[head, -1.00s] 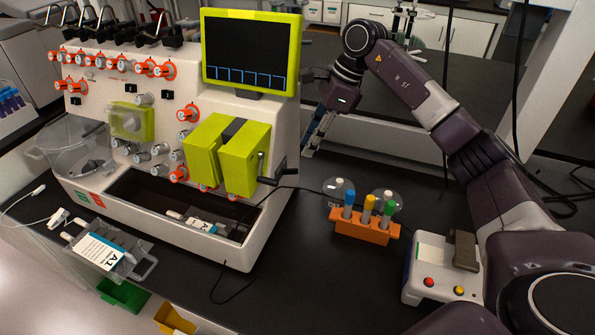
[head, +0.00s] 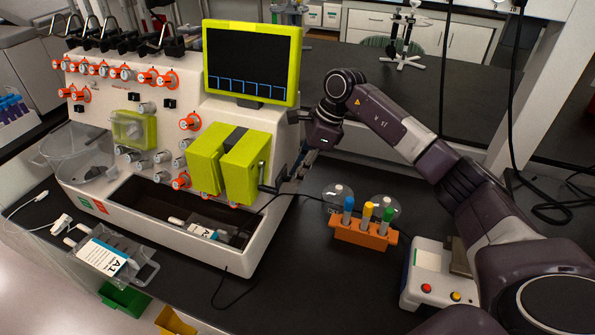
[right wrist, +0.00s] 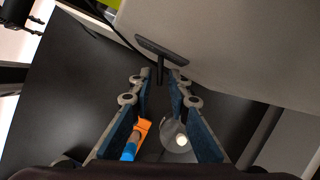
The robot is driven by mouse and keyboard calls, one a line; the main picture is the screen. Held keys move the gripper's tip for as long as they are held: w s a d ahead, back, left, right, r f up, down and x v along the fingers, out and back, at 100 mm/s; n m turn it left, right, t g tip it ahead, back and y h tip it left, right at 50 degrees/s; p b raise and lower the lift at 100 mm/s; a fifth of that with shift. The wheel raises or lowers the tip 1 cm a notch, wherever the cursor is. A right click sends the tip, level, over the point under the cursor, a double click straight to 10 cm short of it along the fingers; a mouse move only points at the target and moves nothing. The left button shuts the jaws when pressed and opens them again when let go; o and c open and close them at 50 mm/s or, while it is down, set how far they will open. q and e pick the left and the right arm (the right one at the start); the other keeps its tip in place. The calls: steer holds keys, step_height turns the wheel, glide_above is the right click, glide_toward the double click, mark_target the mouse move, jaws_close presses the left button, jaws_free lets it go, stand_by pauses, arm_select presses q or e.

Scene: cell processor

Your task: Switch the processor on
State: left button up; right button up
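The processor (head: 238,108) is a large white machine with a dark screen (head: 252,62) in a lime-green frame; blue-outlined boxes show along the screen's lower edge. A dark T-shaped part (right wrist: 161,50) sticks out from the white side panel (right wrist: 230,40), just ahead of the fingertips. I cannot tell whether it is the power switch. My left gripper is not in view.
An orange rack (head: 360,234) with blue, yellow and green-capped tubes stands right of the processor, near clear round vessels. A white box (head: 424,285) with red and yellow buttons is farther right. A black cable crosses the dark bench. A clear bag (head: 113,256) lies in front.

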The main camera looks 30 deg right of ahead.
jaws_close()
steer(key=shift+s, duration=0.1)
steer(key=shift+s+a+r+m+t+h+b, duration=0.1)
steer(key=shift+s+a+m+t+h+b, duration=0.35)
steer(key=shift+m, duration=1.15)
steer(key=shift+s+a+f+m+t+h+b, duration=0.15)
steer(key=shift+a+m+t+h+b, duration=0.25)
steer(key=shift+m+b, duration=0.85)
steer(key=shift+s+a+r+m+t+h+b, duration=0.15)
steer(key=shift+s+a+m+t+h+b, duration=0.25)
steer(key=shift+m, duration=1.55)
